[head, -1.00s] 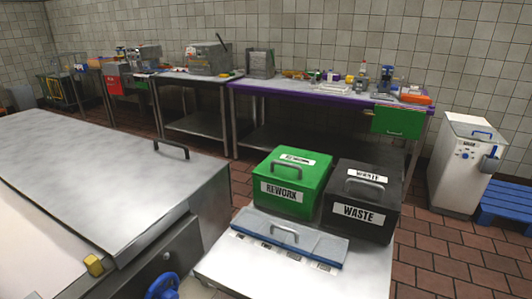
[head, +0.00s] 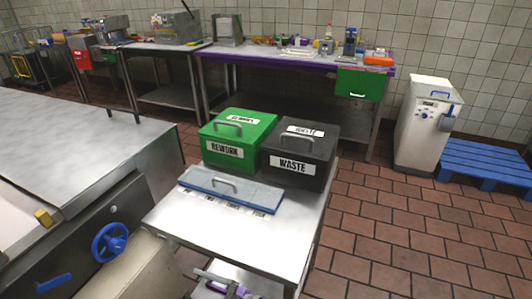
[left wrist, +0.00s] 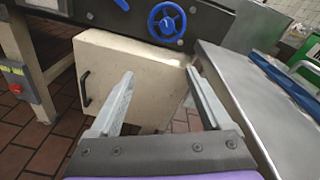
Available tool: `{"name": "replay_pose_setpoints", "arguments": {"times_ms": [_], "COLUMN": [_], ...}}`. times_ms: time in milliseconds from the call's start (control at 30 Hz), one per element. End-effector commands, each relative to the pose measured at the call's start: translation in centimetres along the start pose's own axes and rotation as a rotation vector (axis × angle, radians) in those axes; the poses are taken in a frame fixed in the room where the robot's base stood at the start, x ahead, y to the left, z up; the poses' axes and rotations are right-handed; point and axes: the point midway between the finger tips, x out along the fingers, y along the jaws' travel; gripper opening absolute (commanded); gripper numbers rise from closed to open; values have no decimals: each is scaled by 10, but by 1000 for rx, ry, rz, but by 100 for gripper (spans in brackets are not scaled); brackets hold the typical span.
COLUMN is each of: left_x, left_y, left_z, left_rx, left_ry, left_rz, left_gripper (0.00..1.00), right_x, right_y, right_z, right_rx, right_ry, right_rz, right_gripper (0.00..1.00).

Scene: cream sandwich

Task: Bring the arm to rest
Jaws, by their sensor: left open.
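My left gripper (left wrist: 160,78) is open in the left wrist view. Its two grey fingers are spread with nothing between them. They point toward a cream cabinet (left wrist: 125,62) with a dark handle, and a steel table (left wrist: 235,75) is close on the right. In the head view a grey and purple piece at the bottom edge looks like part of this gripper (head: 203,273), low beside the table's front; most of the arm is out of frame. My right gripper is in neither view.
The small steel table (head: 235,225) holds a green REWORK bin (head: 225,155), a black WASTE bin (head: 320,150) and a blue lidded tray (head: 255,190). A large steel machine (head: 70,140) with a blue handwheel (head: 110,243) stands left.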

Motion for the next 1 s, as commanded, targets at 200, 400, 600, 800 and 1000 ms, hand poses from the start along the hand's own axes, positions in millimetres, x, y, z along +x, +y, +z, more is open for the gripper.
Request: {"name": "replay_pose_setpoints", "arguments": {"times_ms": [200,400,600,800,1000], "left_x": [39,46,18,-10,-28], "left_y": [40,96,136,146,138], "left_z": [-6,-17,-24,-23,-1], "left_rx": [-184,-528,-973,-1341,-1596], "left_ry": [258,542,752,846,886], "left_rz": [164,438,774,1039,1209], "left_gripper": [82,82,82,82,82], "right_x": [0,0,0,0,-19], "right_y": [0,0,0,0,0], "right_z": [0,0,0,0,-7], "right_rx": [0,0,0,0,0], "right_ry": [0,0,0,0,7], "right_rz": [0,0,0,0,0], "right_gripper": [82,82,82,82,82]}}
